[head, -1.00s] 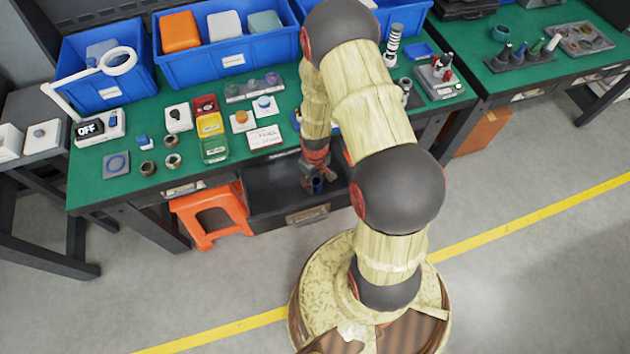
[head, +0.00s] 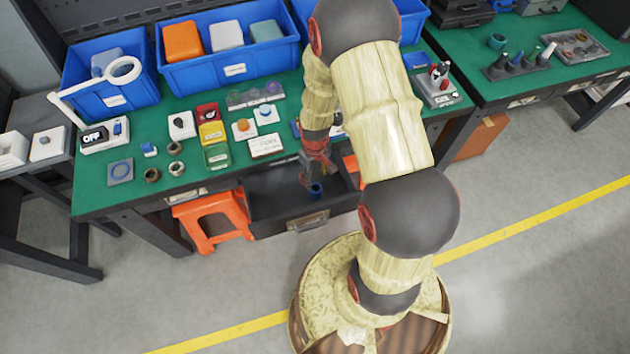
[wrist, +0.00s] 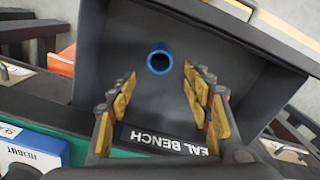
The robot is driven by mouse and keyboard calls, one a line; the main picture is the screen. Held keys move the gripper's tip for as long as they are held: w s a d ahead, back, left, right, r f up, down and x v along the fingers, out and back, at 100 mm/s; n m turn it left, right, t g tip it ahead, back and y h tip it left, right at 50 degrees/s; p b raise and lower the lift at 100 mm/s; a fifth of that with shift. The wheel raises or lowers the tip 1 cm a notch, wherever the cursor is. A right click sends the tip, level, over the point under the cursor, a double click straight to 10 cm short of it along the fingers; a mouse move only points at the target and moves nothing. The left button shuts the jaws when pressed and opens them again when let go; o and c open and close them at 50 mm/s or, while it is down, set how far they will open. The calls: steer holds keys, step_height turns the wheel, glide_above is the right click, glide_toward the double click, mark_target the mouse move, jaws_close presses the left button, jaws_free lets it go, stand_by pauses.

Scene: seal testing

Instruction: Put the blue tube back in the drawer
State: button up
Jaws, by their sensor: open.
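The blue tube (wrist: 160,59) stands upright inside the open dark drawer (wrist: 104,68), its round open end facing the wrist camera. In the head view the tube (head: 316,190) is a small blue shape on the drawer's floor (head: 270,202), below my gripper. My gripper (head: 311,172) hangs over the drawer. In the wrist view its yellow-padded fingers (wrist: 157,92) are spread apart and empty, with the tube seen beyond the gap and not touched by either finger.
The green bench (head: 95,199) above the drawer holds blue bins (head: 232,66), coloured blocks and rings. An orange stool (head: 212,215) stands left of the drawer. The drawer's front handle (head: 307,220) faces the open floor.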

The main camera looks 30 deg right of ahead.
steer(key=w+a+r+t, duration=0.1)
steer(key=a+r, duration=0.2)
steer(key=r, duration=1)
steer(key=a+r+t, duration=0.2)
steer(key=r, duration=1)
steer(key=s+a+r+t, duration=0.1)
steer(key=s+a+r, duration=0.1)
steer(key=s+r, duration=0.2)
steer(key=s+a+r, duration=0.2)
steer(key=s+r, duration=0.3)
steer(key=r, duration=0.3)
steer(key=s+a+r+m+t, duration=0.1)
steer(key=s+a+r, duration=0.2)
steer(key=r, duration=0.3)
steer(key=shift+s+t+p, duration=0.3)
steer(key=shift+s, duration=0.55)
